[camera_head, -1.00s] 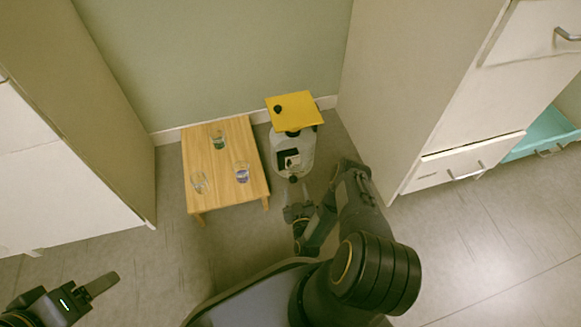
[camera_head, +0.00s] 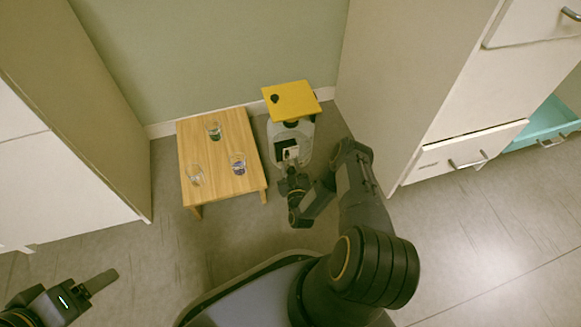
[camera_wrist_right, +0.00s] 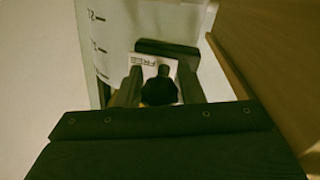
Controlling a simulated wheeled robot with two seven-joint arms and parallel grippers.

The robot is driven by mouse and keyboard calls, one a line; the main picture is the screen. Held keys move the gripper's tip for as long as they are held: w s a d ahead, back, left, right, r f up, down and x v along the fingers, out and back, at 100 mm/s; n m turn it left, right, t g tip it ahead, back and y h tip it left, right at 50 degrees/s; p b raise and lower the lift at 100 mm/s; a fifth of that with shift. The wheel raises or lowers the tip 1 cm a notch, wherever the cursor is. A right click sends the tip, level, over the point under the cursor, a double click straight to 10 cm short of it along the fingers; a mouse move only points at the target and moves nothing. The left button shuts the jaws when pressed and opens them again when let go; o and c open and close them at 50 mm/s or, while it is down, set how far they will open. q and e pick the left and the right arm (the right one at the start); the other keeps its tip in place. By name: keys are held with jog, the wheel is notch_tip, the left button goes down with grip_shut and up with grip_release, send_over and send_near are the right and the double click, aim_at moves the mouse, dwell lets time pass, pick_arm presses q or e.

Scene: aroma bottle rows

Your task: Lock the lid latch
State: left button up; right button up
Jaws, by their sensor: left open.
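A grey-white container (camera_head: 305,150) with a yellow lid (camera_head: 291,101) on top stands on the floor by the wall. A black knob sits on the lid. My right gripper (camera_head: 290,171) is at the container's front. In the right wrist view, a black latch knob (camera_wrist_right: 160,88) lies between the two open fingers of my right gripper (camera_wrist_right: 158,90), beside a white label (camera_wrist_right: 153,63) with dark letters that seem to read FREE. A grip on the knob is not evident. My left gripper (camera_head: 84,289) is open and empty at the lower left, far from the container.
A low wooden table (camera_head: 213,150) with several small glasses stands left of the container. A cabinet (camera_head: 420,90) with drawers is close on the right, and another cabinet (camera_head: 60,130) is at the left. The floor in front of the table is clear.

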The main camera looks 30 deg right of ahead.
aim_at(291, 167)
grip_shut()
jog(key=shift+r+g+p, duration=0.25)
jog(key=shift+g+p, duration=0.05)
jog(key=shift+p, duration=0.3)
jog(key=g+p, duration=0.1)
jog(key=p, duration=0.1)
jog(key=r+g+y+p, duration=0.1)
jog(key=g+p, duration=0.1)
jog(key=r+g+p, duration=0.1)
jog(key=g+p, duration=0.1)
jog(key=p, duration=0.1)
jog(key=shift+s+a+r+y, duration=0.1)
jog(key=shift+s+r+y, duration=0.15)
jog(key=shift+s+y, duration=0.15)
jog(key=shift+r+n+g+y+p, duration=0.3)
jog(key=shift+g+p, duration=0.45)
jog(key=shift+g, duration=0.35)
jog(key=shift+w+r+g+p, duration=0.1)
jog(key=shift+r+g+p, duration=0.2)
jog(key=shift+g, duration=0.6)
jog(key=shift+y, duration=0.3)
